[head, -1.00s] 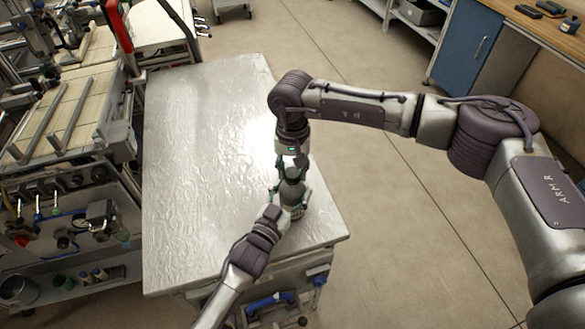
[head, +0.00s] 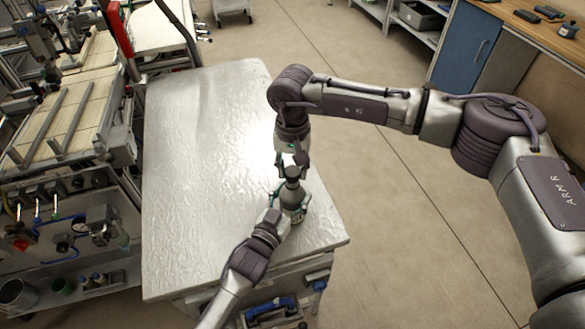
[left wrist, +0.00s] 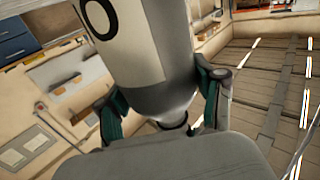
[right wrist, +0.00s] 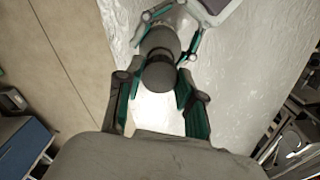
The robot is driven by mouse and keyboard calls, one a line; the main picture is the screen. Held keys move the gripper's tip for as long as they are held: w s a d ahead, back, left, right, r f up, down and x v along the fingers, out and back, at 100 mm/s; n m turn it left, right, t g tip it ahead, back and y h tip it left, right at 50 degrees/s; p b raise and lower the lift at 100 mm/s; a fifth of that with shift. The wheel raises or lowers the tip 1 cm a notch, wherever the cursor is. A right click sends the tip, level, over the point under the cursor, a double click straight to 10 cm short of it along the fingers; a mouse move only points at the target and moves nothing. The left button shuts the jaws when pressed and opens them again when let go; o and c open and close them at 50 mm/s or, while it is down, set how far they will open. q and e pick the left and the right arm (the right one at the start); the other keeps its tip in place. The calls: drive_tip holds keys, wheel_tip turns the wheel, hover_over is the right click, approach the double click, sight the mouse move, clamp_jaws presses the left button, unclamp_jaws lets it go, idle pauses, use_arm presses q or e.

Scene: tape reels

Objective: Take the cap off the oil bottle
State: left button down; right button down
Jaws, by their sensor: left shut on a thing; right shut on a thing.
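The oil bottle (head: 291,192) is a grey bottle with a narrower dark top, standing near the front right of the metal table. My left gripper (head: 290,208) is shut on its body from the front. In the left wrist view the bottle's pale label (left wrist: 125,40) shows, with a green-padded finger on each side. The dark round cap (right wrist: 158,75) faces the right wrist camera. My right gripper (right wrist: 155,88) comes down from above and is shut on the cap, its fingers either side. Finger contact is partly hidden in the head view.
The metal table (head: 200,150) is otherwise bare, with free room to the left and behind. A machine bench (head: 65,120) stands close along its left side. A blue cabinet (head: 465,50) and a wooden workbench are at the far right.

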sight(292, 171)
use_arm(q)
drive_tip(key=shift+f, duration=0.1)
use_arm(e)
drive_tip(key=shift+r, duration=2)
use_arm(q)
drive_tip(key=shift+c, duration=0.3)
unclamp_jaws()
